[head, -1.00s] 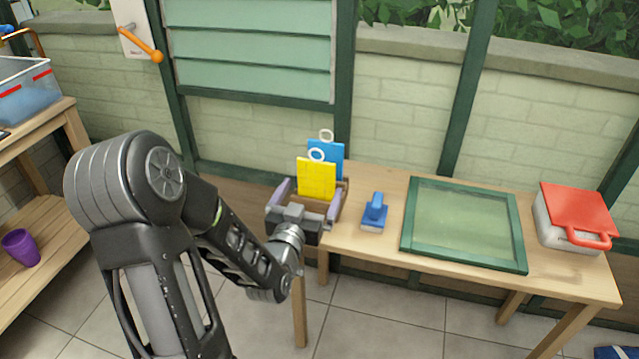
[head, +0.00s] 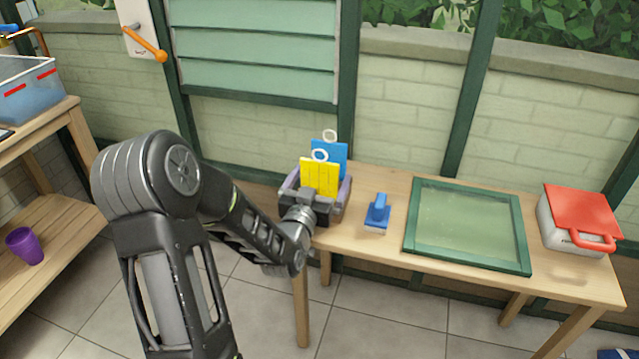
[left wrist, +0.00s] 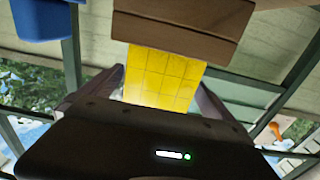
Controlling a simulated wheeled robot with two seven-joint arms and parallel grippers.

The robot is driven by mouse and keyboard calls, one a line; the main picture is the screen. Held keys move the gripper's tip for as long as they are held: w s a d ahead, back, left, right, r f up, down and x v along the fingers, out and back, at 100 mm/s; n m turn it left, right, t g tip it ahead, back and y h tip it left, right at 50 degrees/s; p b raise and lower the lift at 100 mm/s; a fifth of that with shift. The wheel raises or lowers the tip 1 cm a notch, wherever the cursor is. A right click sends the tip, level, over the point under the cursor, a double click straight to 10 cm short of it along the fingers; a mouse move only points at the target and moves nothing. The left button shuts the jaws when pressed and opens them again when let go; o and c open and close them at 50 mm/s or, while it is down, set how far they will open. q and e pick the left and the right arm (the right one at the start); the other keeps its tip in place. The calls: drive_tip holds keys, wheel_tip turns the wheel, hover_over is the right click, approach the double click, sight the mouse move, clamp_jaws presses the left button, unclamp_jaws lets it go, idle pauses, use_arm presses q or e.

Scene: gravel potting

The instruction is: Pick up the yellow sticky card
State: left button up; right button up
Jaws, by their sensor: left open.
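The yellow sticky card (head: 319,175), with a grid and a white ring at its top, stands upright at the left end of the wooden table, in front of a blue card (head: 333,158). My left gripper (head: 317,192) is open at the yellow card, with its purple-grey fingers on either side of it. In the left wrist view the yellow card (left wrist: 162,78) shows between the two spread fingers, with its end at a wooden block (left wrist: 185,28). The gripper body hides the card's lower part in the head view. My right gripper is not in view.
Further right are a green-framed pane (head: 466,263) and a white case with a red lid (head: 578,220). A wall with a louvred window stands behind the table.

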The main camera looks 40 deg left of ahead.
use_arm(q)
drive_tip(key=shift+x, duration=1.15)
drive_tip(key=shift+c, duration=0.3)
drive_tip(key=c, duration=1.3)
wheel_tip(320, 180, up, 10)
drive_tip(key=shift+p, duration=1.05)
drive_tip(key=shift+c, duration=0.2)
